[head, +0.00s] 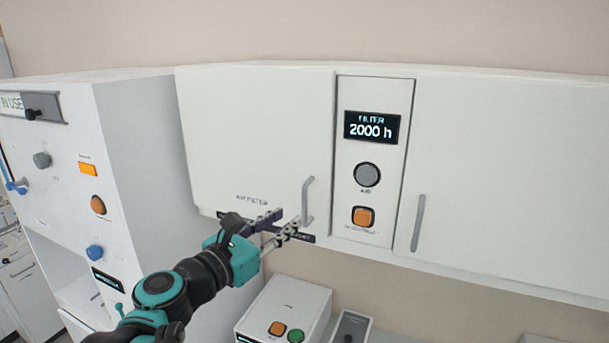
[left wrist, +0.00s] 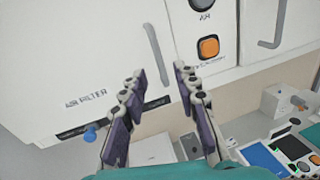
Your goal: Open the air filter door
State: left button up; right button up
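The air filter door (head: 255,130) is a white wall-cabinet panel with "AIR FILTER" lettering and looks closed. Its grey bar handle (head: 309,200) stands upright near the door's lower right edge. My left gripper (head: 287,220) is just left of and below the handle in the head view. In the left wrist view, my left gripper (left wrist: 160,76) has its two fingers spread with nothing between them. The handle (left wrist: 158,55) shows just beyond the fingertips, lined up with the gap, apparently not between the fingers. My right gripper is not in view.
Right of the door is a panel with a "2000 h" display (head: 371,127), a grey button (head: 367,174) and an orange button (head: 362,217). A second cabinet door (head: 510,170) has its own handle. A white box (head: 284,307) with buttons stands below.

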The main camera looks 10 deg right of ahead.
aim_at(303, 201)
pick_arm(q)
jog(key=shift+n, duration=0.4)
jog(key=x, duration=0.2)
jog(key=r+p+x, duration=0.1)
jog(key=x, duration=0.5)
jog(key=shift+w+r+p, duration=0.15)
jog(key=shift+p, duration=0.15)
grip_shut()
